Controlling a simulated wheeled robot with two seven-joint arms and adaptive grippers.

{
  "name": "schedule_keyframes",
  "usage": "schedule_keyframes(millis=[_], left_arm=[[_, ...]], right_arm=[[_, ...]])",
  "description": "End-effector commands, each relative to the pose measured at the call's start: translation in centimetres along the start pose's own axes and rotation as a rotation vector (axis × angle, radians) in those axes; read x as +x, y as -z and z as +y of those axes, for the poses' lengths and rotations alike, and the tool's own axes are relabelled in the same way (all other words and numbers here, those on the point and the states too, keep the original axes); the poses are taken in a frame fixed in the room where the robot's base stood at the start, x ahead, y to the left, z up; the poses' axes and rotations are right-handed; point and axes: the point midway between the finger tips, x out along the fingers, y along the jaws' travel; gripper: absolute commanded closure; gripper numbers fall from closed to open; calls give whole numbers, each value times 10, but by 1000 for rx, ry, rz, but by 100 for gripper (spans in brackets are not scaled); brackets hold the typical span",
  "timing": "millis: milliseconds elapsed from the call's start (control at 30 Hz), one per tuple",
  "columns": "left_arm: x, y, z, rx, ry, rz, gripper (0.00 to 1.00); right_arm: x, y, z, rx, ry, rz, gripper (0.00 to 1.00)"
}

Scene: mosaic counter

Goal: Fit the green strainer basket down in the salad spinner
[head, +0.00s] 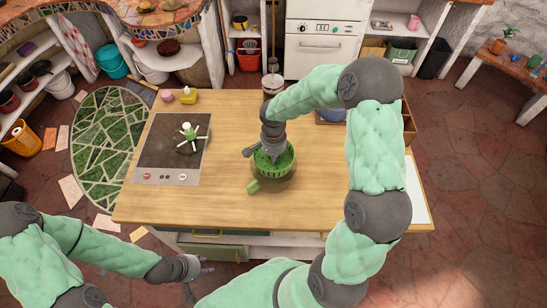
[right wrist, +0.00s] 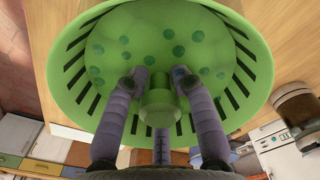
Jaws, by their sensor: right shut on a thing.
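The green strainer basket (head: 283,160) is over the middle of the wooden counter, under my right gripper (head: 267,154). In the right wrist view the basket (right wrist: 95,50) fills the picture, with a slotted side and a green central knob (right wrist: 160,103). My right gripper (right wrist: 160,77) has a finger on each side of the knob and is shut on it. The salad spinner (head: 287,182) shows as a see-through rounded bowl just below the basket, with a green handle (head: 253,187) at its front left. How deep the basket sits is unclear. My left gripper (head: 207,265) is empty, in front of the counter, its fingers apart.
A dark cooktop (head: 160,150) with a small green-and-white object (head: 190,133) is on the counter's left. A wooden box (head: 408,125) is at the back right. The front of the counter is clear.

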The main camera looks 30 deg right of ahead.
Motion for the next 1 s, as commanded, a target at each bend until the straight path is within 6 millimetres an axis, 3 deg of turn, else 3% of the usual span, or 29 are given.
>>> schedule_keyframes(millis=[1000], left_arm=[[12, 0, -4, 0, 0, 0, 60]], right_arm=[[13, 0, 0, 0, 1, 1, 100]])
